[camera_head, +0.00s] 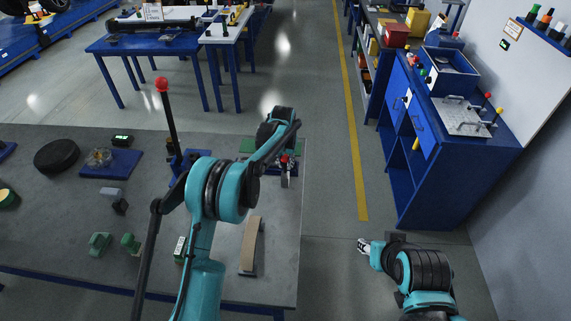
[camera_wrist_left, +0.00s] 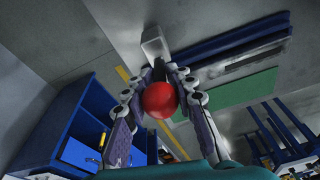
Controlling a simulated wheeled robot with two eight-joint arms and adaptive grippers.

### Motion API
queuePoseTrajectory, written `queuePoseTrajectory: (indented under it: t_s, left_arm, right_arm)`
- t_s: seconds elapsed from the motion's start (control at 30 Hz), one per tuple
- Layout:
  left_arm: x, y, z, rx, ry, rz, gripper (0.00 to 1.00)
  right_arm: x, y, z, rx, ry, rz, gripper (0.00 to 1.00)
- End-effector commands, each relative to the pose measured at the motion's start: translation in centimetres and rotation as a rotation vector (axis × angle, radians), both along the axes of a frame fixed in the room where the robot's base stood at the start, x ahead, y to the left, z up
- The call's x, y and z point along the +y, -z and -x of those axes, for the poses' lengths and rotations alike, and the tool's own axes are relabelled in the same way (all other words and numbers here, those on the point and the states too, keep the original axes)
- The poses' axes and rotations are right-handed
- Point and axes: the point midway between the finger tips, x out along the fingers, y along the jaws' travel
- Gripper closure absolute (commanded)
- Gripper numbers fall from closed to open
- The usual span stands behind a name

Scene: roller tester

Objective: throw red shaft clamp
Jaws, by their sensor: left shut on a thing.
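The red knob of the shaft clamp (camera_wrist_left: 160,100) sits between the two fingers of my left gripper (camera_wrist_left: 156,92) in the left wrist view. The fingers close on it from both sides. A dark stem and a pale block (camera_wrist_left: 153,42) show behind it. In the head view my left gripper (camera_head: 286,168) is at the right side of the grey table, with a bit of the red knob (camera_head: 284,158) showing; the arm hides much of the clamp. My right gripper (camera_head: 365,246) is off the table's right side, too small to tell open from shut.
A tall dark lever with another red knob (camera_head: 161,84) stands on the grey table (camera_head: 60,235), left of my arm. A green plate (camera_wrist_left: 235,95) lies near the clamp. A tan strip (camera_head: 251,245) lies in front. A blue cabinet (camera_head: 440,180) stands right, across clear floor.

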Motion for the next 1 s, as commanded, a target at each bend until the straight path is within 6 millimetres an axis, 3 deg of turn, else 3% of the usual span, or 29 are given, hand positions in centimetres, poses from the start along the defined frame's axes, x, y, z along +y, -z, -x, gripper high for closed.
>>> queuePoseTrajectory:
  t_s: [0.47, 1.0]
  left_arm:
    - [0.0, 1.2, 2.5, -0.444, 0.002, 0.001, 1.0]
    - [-0.1, 2.9, 4.4, -0.897, 0.002, 0.0, 1.0]
  right_arm:
    - [0.0, 5.2, 0.0, 0.0, 0.0, 0.0, 0.6]
    - [0.0, 12.6, 0.0, 0.0, 0.0, 0.0, 0.6]
